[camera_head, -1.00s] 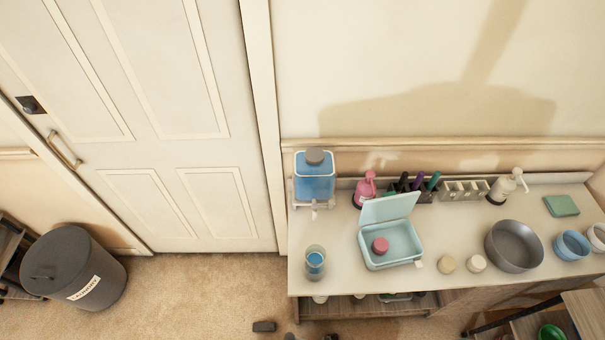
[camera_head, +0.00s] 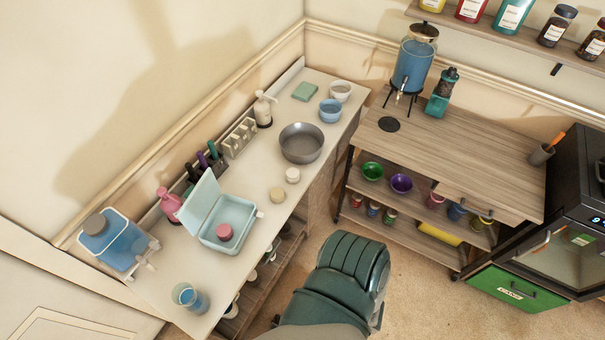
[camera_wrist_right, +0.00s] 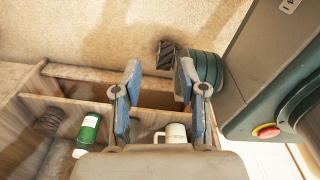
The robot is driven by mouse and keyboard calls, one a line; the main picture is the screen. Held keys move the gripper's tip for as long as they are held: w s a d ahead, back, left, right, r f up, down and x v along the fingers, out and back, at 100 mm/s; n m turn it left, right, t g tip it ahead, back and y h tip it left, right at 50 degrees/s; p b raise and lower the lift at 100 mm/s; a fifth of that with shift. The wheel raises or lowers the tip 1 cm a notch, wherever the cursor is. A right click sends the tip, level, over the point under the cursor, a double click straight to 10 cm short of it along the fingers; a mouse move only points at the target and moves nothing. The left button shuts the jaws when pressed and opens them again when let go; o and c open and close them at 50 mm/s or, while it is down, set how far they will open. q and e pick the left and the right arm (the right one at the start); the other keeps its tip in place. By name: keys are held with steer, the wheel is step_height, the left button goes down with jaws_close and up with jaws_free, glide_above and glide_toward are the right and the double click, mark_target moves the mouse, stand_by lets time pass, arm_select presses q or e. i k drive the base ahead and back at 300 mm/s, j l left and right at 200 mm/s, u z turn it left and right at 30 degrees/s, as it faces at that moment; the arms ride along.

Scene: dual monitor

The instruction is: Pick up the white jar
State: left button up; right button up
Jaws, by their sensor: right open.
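A small white jar (camera_head: 293,175) with a round top stands on the long white counter (camera_head: 155,285) in the head view. A similar cream-coloured jar (camera_head: 277,195) stands just nearer, to its lower left. A grey metal bowl (camera_head: 301,143) is just beyond the white jar. My right gripper (camera_wrist_right: 158,75) shows in the right wrist view with its two blue-padded fingers apart and nothing between them. It points toward a wooden shelf unit, and neither small jar can be made out there. My left gripper is not in view.
A pale blue open box (camera_head: 228,215) with a pink jar (camera_head: 224,232) sits left of the jars. Blue bowl (camera_head: 330,110) and white bowl (camera_head: 340,91) stand farther back. The wrist view shows a white mug (camera_wrist_right: 174,133) and green bottle (camera_wrist_right: 88,130) in the shelf unit.

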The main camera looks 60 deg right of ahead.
mark_target(292, 174)
steer(key=z, duration=1.95)
